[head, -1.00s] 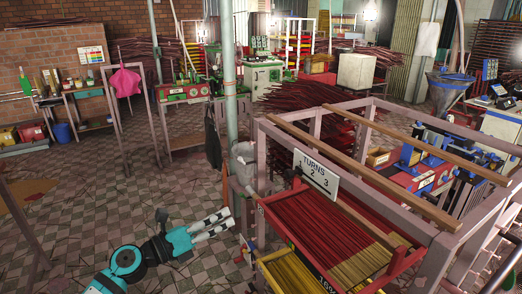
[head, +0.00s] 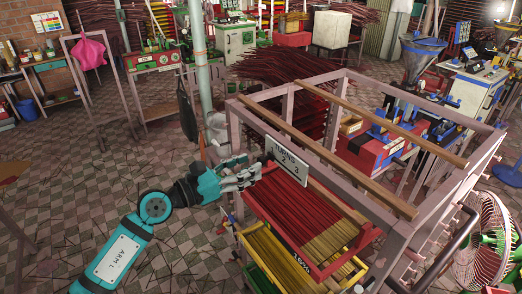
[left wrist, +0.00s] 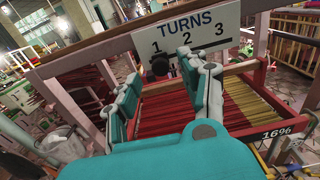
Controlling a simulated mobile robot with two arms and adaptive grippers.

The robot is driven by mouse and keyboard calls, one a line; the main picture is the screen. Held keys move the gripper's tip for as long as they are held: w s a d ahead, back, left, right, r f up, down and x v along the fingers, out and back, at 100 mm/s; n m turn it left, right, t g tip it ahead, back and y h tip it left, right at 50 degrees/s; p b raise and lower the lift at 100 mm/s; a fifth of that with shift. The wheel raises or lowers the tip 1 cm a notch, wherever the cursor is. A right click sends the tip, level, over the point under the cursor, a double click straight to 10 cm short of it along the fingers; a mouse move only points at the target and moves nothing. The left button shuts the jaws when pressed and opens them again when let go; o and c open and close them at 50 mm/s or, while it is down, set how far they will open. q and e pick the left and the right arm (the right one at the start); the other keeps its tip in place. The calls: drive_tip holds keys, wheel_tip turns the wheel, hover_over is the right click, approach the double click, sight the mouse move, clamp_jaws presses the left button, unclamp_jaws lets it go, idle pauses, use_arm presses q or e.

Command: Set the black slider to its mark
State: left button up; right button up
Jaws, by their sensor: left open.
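The white TURNS sign (head: 290,163) with the numbers 1, 2 and 3 is fixed to the front beam of the pink-brown frame; it also shows in the left wrist view (left wrist: 215,30). My left gripper (head: 254,172) is at the sign's left end. In the left wrist view its open fingers (left wrist: 159,66) stand on either side of the knob. I cannot tell whether they touch it. The head view does not show the knob clearly. My right gripper is out of view.
A red tray of dark red sticks (head: 310,215) lies below the sign, with a yellow tray (head: 255,270) under it. A pale green post (head: 198,65) stands behind the gripper. A fan (head: 490,235) is at the right edge.

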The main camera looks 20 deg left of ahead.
sight(261, 157)
use_arm(q)
drive_tip(key=shift+p+x, duration=0.55)
drive_tip(key=shift+x, duration=1.85)
clamp_jaws()
